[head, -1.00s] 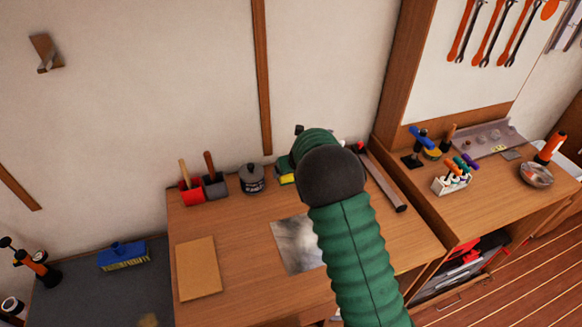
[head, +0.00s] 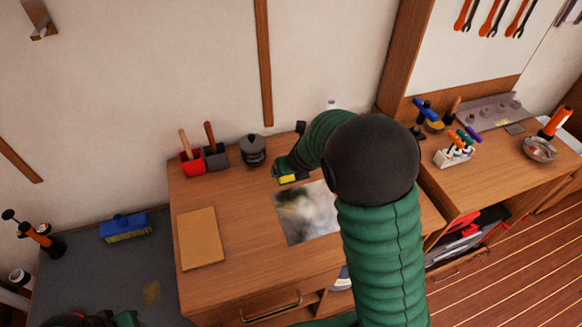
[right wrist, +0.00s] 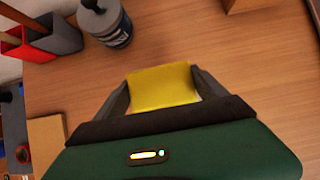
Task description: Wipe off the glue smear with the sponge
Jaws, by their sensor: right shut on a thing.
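The yellow sponge (head: 287,179) is at the back of the wooden bench, beside the metal sheet. My right gripper (head: 284,172) is shut on it. In the right wrist view the sponge (right wrist: 163,84) sits between the two dark fingers of my right gripper (right wrist: 163,90). I cannot tell whether it touches the bench top. A tan smear (head: 151,293), which looks like the glue, lies on the dark grey bench at the lower left. Part of my left gripper (head: 80,319) shows at the bottom left edge; its jaws cannot be made out.
On the wooden bench are a red bin (head: 191,163), a grey bin (head: 215,158), a dark-lidded can (head: 252,151), a tan board (head: 200,238) and a shiny metal sheet (head: 306,214).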

